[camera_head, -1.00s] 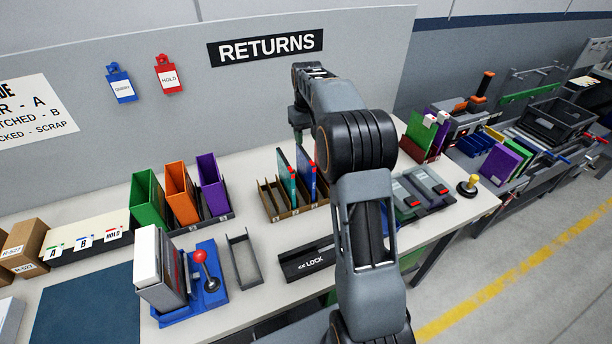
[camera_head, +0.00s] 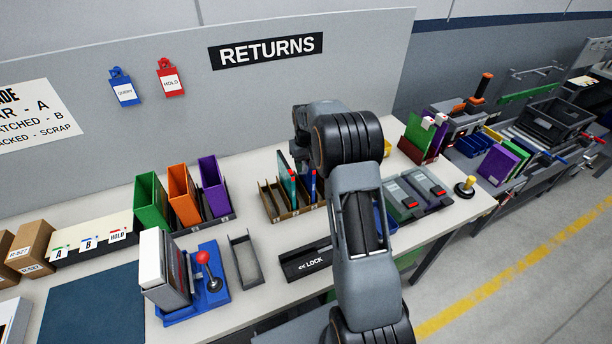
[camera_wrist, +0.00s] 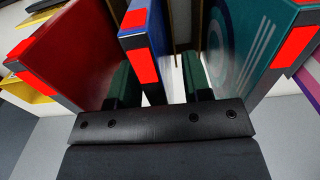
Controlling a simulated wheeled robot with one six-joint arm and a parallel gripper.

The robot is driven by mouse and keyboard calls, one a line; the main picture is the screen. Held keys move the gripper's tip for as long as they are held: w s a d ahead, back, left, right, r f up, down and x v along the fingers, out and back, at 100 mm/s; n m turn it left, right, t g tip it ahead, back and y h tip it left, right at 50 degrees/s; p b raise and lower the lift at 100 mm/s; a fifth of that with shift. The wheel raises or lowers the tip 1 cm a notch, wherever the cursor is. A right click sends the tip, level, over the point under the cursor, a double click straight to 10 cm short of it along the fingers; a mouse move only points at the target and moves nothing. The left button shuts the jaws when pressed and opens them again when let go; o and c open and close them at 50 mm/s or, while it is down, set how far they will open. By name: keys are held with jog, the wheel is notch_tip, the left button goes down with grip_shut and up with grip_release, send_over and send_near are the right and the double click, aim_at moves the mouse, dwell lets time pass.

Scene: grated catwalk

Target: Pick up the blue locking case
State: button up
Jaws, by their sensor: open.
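The blue case (camera_wrist: 138,30) stands upright in the wrist view, with red blocks on its near edge. A red case (camera_wrist: 68,58) is on its left and a teal case (camera_wrist: 250,42) on its right. My gripper (camera_wrist: 158,84) is open, with one dark finger on each side of the blue case; I cannot tell if either touches it. In the head view the blue case (camera_head: 313,183) and the teal case (camera_head: 284,170) stand in a brown slotted rack (camera_head: 272,208). My arm hides the gripper's fingertips and the red case there.
Green, orange and purple bins (camera_head: 182,192) stand left of the rack. Grey devices with red buttons (camera_head: 428,185) are to the right.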

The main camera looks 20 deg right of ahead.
jog(key=shift+c, duration=0.3)
grip_shut()
dwell(0.3)
